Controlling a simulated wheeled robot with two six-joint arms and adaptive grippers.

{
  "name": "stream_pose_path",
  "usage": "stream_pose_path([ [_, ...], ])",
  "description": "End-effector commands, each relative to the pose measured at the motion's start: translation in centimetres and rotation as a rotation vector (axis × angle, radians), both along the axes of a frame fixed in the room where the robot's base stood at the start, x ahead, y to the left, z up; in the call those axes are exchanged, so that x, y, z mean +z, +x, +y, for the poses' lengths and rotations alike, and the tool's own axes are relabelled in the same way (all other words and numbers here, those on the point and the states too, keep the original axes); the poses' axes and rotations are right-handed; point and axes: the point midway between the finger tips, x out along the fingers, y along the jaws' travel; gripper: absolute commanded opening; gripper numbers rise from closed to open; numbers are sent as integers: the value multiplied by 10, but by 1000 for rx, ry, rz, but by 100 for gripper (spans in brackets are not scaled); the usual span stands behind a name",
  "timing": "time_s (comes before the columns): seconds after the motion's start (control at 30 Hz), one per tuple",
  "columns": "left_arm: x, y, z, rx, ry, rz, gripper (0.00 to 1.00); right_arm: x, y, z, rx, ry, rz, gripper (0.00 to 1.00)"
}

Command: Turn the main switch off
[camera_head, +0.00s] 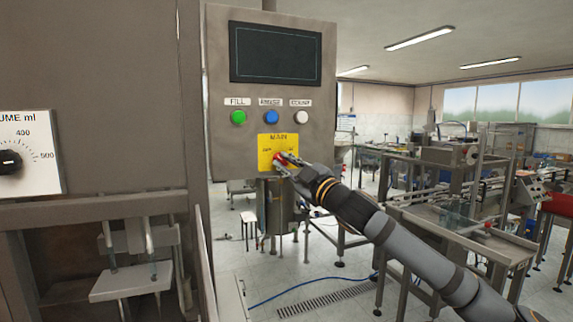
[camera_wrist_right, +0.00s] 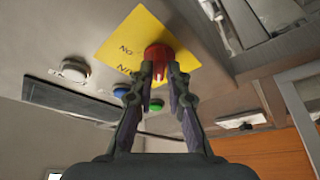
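The main switch is a red rotary knob (camera_head: 277,160) on a yellow plate (camera_head: 266,143) marked MAIN, low on the grey control panel. My right gripper (camera_head: 283,162) reaches it from the lower right and partly covers the knob. In the right wrist view, the red knob (camera_wrist_right: 158,53) lies at the fingertips (camera_wrist_right: 160,70). One finger is on each side of its grip ridge, close against it, and the gripper looks shut on it. The knob's exact pointing direction is hard to read. My left gripper is not in view.
Above the switch are a green FILL button (camera_head: 238,117), a blue RINSE button (camera_head: 271,117), a white COUNT button (camera_head: 302,117) and a dark screen (camera_head: 275,52). A volume dial (camera_head: 9,161) is at the far left. Conveyor machinery (camera_head: 455,225) stands at the right.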

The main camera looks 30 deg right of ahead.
Motion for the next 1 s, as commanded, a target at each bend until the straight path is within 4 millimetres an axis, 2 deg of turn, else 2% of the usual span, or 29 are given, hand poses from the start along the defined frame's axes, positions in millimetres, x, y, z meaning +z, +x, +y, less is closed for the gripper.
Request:
stream_pose_path([
  [0.03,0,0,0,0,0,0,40,-1,0,0,1,1,1,24],
  [0.1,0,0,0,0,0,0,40,0,0,0,0,1,0,34],
  [0.13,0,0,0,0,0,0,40,0,0,0,0,1,0,35],
  [0.47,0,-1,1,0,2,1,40,4,0,-1,-1,5,-5,35],
  [0.67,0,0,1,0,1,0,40,30,-1,0,4,11,-13,35],
  [0.9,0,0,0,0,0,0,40,75,-1,0,4,9,-9,35],
  [1.0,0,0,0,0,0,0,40,88,0,0,2,6,-7,35],
])
